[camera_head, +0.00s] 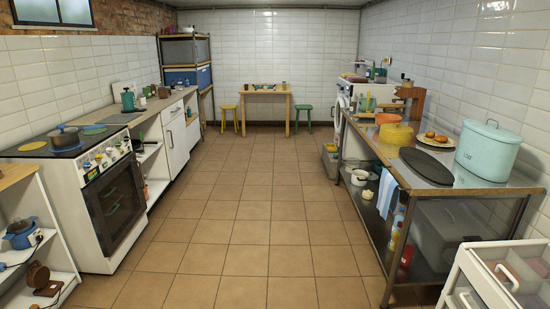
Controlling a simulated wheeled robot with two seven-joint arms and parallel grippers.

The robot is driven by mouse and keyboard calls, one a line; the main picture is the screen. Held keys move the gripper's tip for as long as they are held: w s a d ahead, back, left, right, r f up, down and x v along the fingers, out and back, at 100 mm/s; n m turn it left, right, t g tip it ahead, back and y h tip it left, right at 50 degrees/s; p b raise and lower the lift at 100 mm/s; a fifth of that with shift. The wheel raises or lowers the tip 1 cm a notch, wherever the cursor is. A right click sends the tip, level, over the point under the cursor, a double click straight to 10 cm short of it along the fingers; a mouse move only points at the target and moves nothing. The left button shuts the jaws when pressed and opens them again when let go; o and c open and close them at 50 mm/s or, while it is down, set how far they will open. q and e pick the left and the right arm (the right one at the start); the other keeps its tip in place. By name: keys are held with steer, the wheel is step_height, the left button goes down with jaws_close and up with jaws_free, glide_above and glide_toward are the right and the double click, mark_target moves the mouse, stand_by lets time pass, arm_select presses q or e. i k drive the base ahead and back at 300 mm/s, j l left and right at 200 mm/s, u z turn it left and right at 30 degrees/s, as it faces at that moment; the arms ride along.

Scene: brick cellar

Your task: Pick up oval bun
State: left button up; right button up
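Small golden-brown buns lie on a pale round plate (422,141) on the metal table at the right. One bun (429,134) is on the left and another bun (441,138) is beside it on the right. They are too small and far off for me to tell which one is oval. Neither of my grippers is in view, and no arm shows near the plate.
A white drawer cart (495,280) stands at the front right. A stove (100,210) is on the left. The tiled floor (245,230) between is clear.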

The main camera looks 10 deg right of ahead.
mark_target(441, 139)
steer(key=i, duration=2.35)
steer(key=i+j+z, duration=0.2)
steer(key=i, duration=0.25)
steer(key=i+z, duration=0.2)
steer(key=i, duration=0.3)
steer(key=i+j+z, duration=0.25)
steer(key=i, duration=0.2)
